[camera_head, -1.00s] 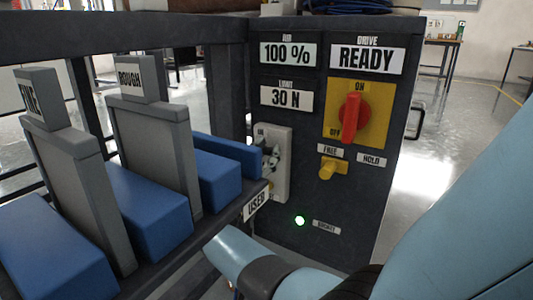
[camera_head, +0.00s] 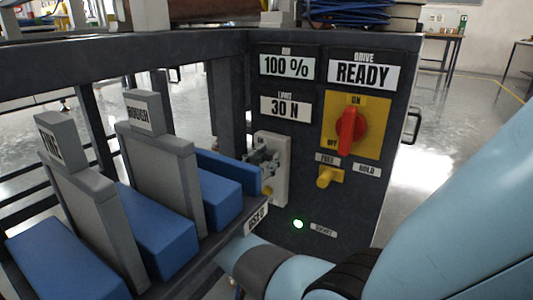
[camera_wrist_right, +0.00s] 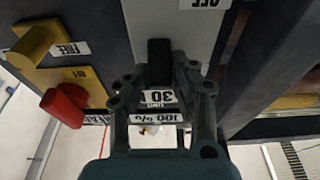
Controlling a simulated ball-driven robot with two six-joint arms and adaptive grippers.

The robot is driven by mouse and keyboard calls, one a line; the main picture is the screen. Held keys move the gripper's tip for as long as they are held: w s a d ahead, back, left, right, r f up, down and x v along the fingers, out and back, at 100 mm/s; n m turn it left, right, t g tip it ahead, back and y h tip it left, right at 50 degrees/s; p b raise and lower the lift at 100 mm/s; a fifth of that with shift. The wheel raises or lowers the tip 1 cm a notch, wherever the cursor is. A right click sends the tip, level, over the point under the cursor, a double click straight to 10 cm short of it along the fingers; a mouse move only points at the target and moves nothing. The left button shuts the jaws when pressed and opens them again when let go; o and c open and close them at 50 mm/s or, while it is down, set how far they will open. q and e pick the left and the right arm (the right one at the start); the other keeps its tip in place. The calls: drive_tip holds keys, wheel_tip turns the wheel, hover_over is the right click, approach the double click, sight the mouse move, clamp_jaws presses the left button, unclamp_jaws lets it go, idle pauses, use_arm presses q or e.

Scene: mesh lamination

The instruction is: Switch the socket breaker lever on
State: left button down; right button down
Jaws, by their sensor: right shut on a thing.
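The socket breaker's pale plate (camera_head: 282,172) is on the dark panel, left of the yellow knob. My right gripper (camera_head: 264,158) is in front of the plate's upper left part, and much of its wrist is hidden behind the shelf. In the right wrist view, the gripper (camera_wrist_right: 160,76) is shut on a dark block-shaped lever (camera_wrist_right: 159,50) standing before the pale plate. An OFF label (camera_wrist_right: 204,3) shows upside down at the top edge there. The lever itself is hard to make out in the head view, so its exact angle cannot be told. My left gripper is not in view.
A red rotary switch (camera_head: 347,130) on a yellow plate and a yellow knob (camera_head: 325,177) sit to the right. A shelf with blue blocks (camera_head: 160,222) and grey labelled plates (camera_head: 165,165) is close on the left.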

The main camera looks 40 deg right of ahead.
drive_tip(key=c, duration=1.1)
unclamp_jaws()
